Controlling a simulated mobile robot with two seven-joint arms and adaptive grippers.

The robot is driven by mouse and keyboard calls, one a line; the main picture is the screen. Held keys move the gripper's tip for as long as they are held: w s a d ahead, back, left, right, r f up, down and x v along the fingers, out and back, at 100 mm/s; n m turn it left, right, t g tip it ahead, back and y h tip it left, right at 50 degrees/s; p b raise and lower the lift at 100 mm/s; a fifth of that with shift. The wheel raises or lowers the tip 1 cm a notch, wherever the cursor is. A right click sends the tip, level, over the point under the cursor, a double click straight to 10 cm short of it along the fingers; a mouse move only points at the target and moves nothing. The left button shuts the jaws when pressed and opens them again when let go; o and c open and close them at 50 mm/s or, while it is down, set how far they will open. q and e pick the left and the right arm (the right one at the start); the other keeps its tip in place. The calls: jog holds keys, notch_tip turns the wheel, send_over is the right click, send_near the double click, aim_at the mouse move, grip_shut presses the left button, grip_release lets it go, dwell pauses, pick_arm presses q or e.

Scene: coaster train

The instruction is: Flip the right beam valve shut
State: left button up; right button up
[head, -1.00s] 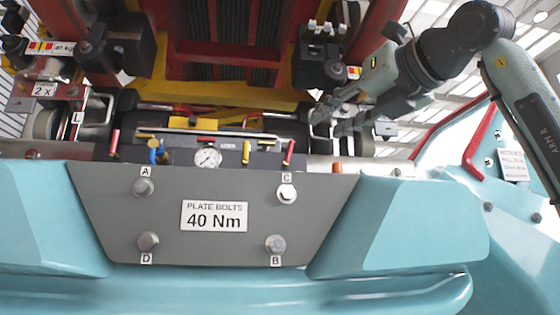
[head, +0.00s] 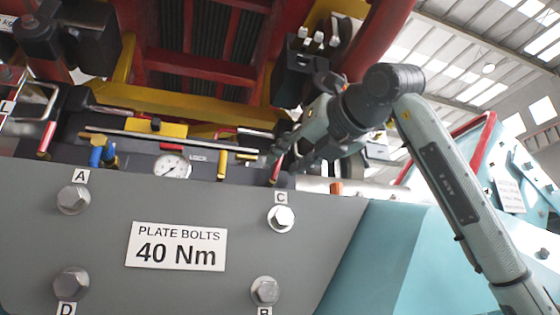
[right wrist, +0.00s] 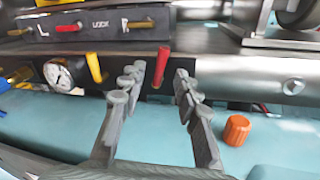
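A red-handled lever (head: 276,170), which I take to be the right beam valve, stands nearly upright above bolt C at the right end of the dark gauge panel. It also shows in the right wrist view (right wrist: 160,67), upright and leaning slightly. My right gripper (head: 280,148) is beside the lever in the head view, its fingers partly overlapping there. In the right wrist view my right gripper (right wrist: 161,80) is open, the lever showing between its fingertips. I cannot tell whether a finger touches it. My left gripper is not in view.
A yellow lever (right wrist: 94,67) and a pressure gauge (right wrist: 60,74) are left of the red one. An orange cap (right wrist: 236,129) is at lower right. A LOCK bar (right wrist: 100,27) runs above. The grey bolt plate (head: 120,205) is in front, below.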

aim_at(275, 170)
jog(key=shift+x, duration=1.4)
grip_shut()
jog(key=shift+r, duration=0.1)
